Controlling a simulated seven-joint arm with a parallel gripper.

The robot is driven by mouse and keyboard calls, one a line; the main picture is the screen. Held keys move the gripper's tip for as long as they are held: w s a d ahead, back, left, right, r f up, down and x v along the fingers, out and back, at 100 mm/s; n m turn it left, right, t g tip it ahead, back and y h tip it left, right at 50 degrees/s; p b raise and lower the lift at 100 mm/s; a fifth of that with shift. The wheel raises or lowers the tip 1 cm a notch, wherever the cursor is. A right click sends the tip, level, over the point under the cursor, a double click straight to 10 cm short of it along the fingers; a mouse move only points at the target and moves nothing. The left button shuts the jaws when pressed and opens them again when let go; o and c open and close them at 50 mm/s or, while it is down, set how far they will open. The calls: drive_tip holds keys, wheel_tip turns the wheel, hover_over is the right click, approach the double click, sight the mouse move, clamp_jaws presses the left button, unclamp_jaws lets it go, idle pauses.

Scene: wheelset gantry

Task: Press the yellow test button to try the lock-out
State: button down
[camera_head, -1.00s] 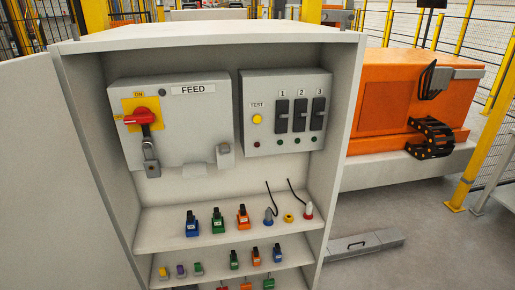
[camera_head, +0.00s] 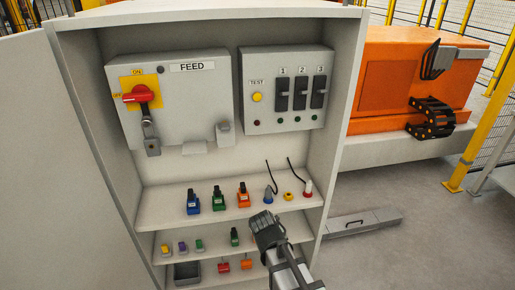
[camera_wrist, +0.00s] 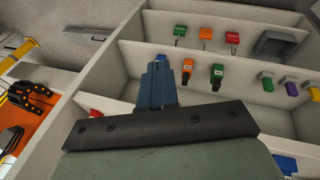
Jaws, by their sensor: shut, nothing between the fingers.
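The yellow test button (camera_head: 257,97) sits under the TEST label on the left of the grey switch box (camera_head: 284,60), in the upper right of the open cabinet. A dark red lamp (camera_head: 256,122) is below it. My gripper (camera_head: 262,217) is at the lower right of the cabinet, in front of the shelves, well below the button and apart from it. In the wrist view its fingers (camera_wrist: 159,62) are together and empty, over shelves of padlocks. The button is outside the wrist view.
Padlocks, including a blue one (camera_head: 193,202), and plugs stand on the shelves. The cabinet's right wall (camera_head: 343,95) stands beside the switch box.

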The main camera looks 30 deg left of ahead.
sight(257, 97)
drive_tip(key=w+a+r+t, duration=0.1)
drive_tip(key=a+r+t, duration=0.15)
drive_tip(key=r, duration=0.45)
drive_tip(key=w+a+r+n+t+y, duration=0.1)
drive_tip(key=a+r, duration=0.3)
drive_tip(key=r, duration=0.2)
drive_tip(key=w+a+r+t, duration=0.1)
drive_tip(key=a+r+t, duration=0.1)
drive_tip(key=a+r, duration=0.35)
drive_tip(key=w+r+m+t, duration=0.1)
drive_tip(key=r+t, duration=0.3)
drive_tip(key=r, duration=0.7)
drive_tip(key=w+d+r+m+t+h, duration=0.1)
drive_tip(key=w+r+t, duration=0.3)
drive_tip(key=r, duration=0.7)
drive_tip(key=shift+w+r+t, duration=0.2)
drive_tip(key=shift+w+t, duration=0.15)
drive_tip(key=w+a, duration=0.6)
drive_tip(key=shift+w+a, duration=0.1)
drive_tip(key=shift+w, duration=0.05)
drive_tip(key=shift+w+a, duration=0.25)
